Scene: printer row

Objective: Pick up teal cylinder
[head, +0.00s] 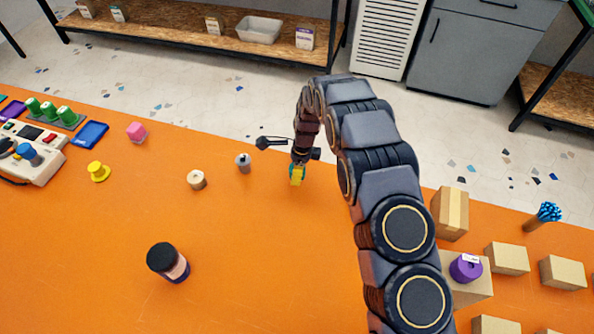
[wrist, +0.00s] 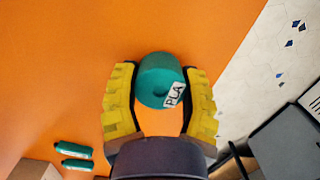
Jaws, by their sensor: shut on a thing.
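The teal cylinder (wrist: 160,78) is a short spool-like piece with a white PLA label, seen between the yellow fingers in the wrist view. My gripper (wrist: 160,100) is shut on it, one finger at each side. In the head view my gripper (head: 297,176) is near the back edge of the orange table, and only a little teal shows beside its yellow fingers. I cannot tell whether the cylinder touches the table.
On the orange table (head: 240,270), a grey cylinder (head: 243,164) and a beige spool (head: 196,180) stand left of my gripper. A dark-lidded jar (head: 168,262) is nearer. Cardboard boxes (head: 508,258) and a purple spool (head: 466,268) are at right. The table's front middle is clear.

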